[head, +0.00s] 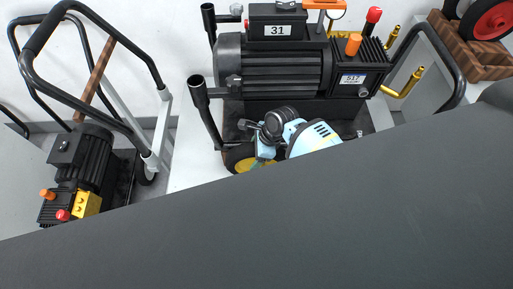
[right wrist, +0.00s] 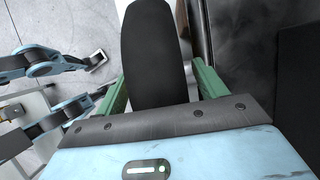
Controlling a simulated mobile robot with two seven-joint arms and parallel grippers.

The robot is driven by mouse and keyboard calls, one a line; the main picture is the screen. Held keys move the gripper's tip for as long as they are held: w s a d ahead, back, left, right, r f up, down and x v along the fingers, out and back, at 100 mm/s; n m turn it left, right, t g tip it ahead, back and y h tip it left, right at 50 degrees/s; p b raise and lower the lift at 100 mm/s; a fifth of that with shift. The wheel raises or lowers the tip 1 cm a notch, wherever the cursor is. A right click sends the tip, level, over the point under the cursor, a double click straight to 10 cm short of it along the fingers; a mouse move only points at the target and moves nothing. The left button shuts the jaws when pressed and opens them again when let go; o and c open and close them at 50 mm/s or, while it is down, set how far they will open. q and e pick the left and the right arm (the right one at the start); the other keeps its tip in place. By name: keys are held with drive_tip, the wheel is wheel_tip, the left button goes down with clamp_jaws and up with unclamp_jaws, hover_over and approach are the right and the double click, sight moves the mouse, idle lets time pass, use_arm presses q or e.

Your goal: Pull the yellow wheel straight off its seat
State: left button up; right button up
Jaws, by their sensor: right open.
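The yellow wheel (head: 243,162), a black tyre with a yellow hub, shows partly in the head view below the big black motor unit. My right gripper (head: 262,158) is light blue and reaches down at the wheel, hiding part of it. In the right wrist view, the black tyre (right wrist: 155,45) stands edge-on between the two green fingers of my right gripper (right wrist: 160,88). The fingers are open, one on each side of the tyre, with a narrow gap visible at the left. The wheel's seat is hidden. My left gripper does not show in the head view.
A black motor unit (head: 275,68) with upright handles stands just behind the wheel. A cart (head: 98,78) with a smaller black pump (head: 82,160) stands at the left. A red-hubbed wheel (head: 492,20) sits on a brown rack (head: 470,52) at the far right. A dark surface blocks the lower head view.

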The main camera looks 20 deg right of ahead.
clamp_jaws()
idle(0.5)
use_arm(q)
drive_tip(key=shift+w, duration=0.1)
